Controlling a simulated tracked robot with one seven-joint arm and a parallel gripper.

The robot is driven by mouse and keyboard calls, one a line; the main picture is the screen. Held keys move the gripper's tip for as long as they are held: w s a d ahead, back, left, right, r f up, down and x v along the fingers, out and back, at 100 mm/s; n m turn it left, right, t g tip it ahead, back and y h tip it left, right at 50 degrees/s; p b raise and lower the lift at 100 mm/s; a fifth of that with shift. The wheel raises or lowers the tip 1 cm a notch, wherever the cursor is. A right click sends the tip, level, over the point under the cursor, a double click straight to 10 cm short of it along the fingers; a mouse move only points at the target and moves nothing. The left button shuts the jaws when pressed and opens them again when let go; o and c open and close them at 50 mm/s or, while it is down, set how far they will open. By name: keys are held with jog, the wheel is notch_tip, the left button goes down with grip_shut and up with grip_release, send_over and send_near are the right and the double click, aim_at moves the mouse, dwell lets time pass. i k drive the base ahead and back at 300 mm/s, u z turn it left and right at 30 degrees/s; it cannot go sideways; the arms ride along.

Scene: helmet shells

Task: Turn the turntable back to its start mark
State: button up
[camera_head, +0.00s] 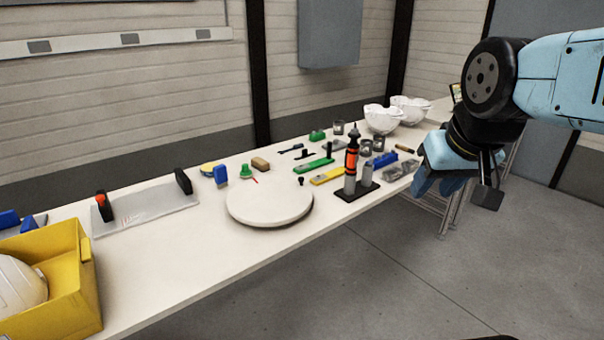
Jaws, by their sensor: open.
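The turntable (269,199) is a round white disc lying flat on the white table, near the front edge at the middle. A small black knob (301,181) stands at the disc's far right rim. I cannot see a matching mark on the disc from here. My gripper (436,183) is blue and hangs from the arm at the right, pointing down. It is open, with nothing visible in it, to the right of the turntable and apart from it.
A black tray (370,194) with an orange-and-black bottle (352,157) stands right of the turntable. Brushes and blocks lie behind it. White helmet shells (382,119) sit at the far end. A yellow crate (77,281) stands at the left. The table's front left stretch is clear.

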aim_at(266, 201)
jog(key=z, duration=0.05)
jog(key=i, duration=1)
jog(key=u, duration=0.1)
